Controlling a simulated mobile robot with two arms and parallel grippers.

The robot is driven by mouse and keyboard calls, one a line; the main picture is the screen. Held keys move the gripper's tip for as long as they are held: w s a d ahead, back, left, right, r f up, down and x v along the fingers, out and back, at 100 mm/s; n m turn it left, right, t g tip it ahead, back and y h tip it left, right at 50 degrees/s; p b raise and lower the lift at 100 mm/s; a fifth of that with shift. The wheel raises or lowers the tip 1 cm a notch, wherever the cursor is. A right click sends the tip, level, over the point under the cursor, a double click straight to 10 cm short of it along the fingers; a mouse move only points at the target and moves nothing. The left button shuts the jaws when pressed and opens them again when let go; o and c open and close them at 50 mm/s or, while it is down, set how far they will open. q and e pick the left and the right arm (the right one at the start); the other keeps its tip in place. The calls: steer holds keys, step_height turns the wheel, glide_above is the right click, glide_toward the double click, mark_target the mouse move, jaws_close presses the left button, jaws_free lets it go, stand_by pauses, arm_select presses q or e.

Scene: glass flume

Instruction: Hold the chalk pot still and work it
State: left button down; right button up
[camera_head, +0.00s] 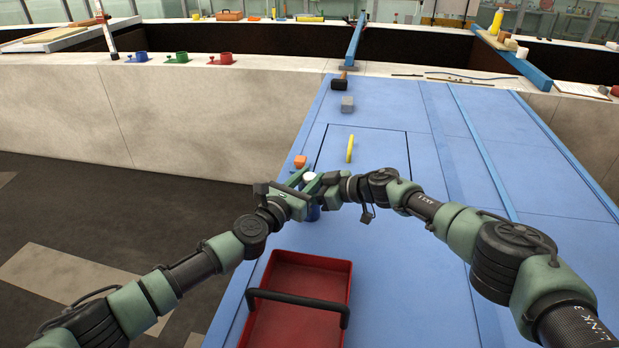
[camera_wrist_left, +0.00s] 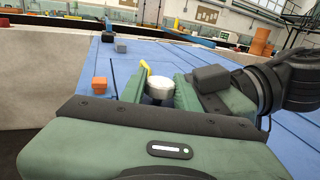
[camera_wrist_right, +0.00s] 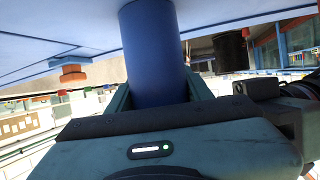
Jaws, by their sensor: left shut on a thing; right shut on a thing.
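The chalk pot is a blue cylinder with a white top (camera_head: 309,177), standing near the left edge of the blue bench. Its white top (camera_wrist_left: 160,88) is between the fingers in the left wrist view, and its blue body (camera_wrist_right: 152,45) is between the fingers in the right wrist view. My left gripper (camera_head: 301,181) is shut on the pot from the left. My right gripper (camera_head: 320,186) is shut on it from the right. The grippers hide much of the pot in the head view.
A red tray (camera_head: 348,275) with a black handle lies in front of the pot. An orange block (camera_head: 300,161), a yellow curved piece (camera_head: 350,149), a grey block (camera_head: 347,104) and a black block (camera_head: 339,84) lie beyond. The bench's right side is clear.

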arm_select(q)
steer(key=c, duration=1.3)
jaws_free()
steer(key=shift+r, duration=0.1)
steer(key=v, duration=1.2)
